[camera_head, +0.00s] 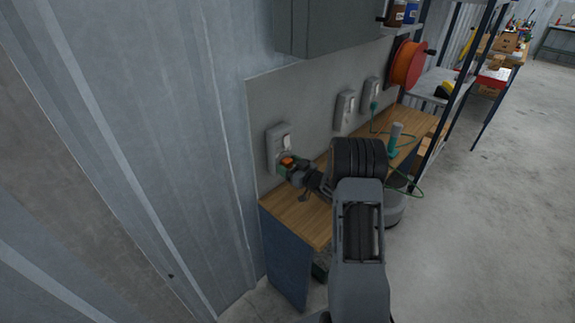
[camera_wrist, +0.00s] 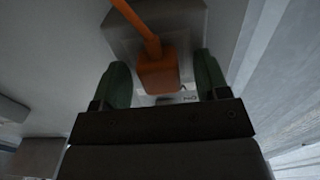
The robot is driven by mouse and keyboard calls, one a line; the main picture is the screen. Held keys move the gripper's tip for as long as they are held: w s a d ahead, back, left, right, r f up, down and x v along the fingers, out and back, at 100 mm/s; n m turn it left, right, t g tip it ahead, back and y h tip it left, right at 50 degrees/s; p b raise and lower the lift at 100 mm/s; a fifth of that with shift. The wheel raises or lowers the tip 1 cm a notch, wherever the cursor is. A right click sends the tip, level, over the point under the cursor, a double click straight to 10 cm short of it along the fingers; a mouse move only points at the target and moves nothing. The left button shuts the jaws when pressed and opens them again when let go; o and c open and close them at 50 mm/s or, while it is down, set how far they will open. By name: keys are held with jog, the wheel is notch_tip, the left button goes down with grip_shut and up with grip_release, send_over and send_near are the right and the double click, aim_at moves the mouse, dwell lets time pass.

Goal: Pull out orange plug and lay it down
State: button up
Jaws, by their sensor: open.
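The orange plug (camera_head: 287,161) sits at the grey wall outlet (camera_head: 274,148) nearest me, above the wooden bench. In the wrist view the orange plug (camera_wrist: 157,72) lies between the two green fingers, with its orange cord running up from it. The grey outlet box (camera_wrist: 190,25) is behind it. My gripper (camera_head: 294,168) is open around the plug, and in the wrist view a gap shows between the plug and each finger of my gripper (camera_wrist: 162,80). How deep the plug sits in the socket is hidden.
The narrow wooden bench top (camera_head: 310,222) lies below, mostly bare at its near end. Two more outlets (camera_head: 345,110) are farther along the wall, one with a green cord (camera_head: 372,122). A teal-and-grey upright object (camera_head: 394,140) stands on the bench. A grey cabinet (camera_head: 330,25) hangs above.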

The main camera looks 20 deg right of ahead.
aim_at(290, 166)
jog(key=shift+c, duration=0.5)
dwell(0.3)
grip_shut()
jog(key=shift+b+v, duration=0.35)
jog(key=shift+v, duration=2.65)
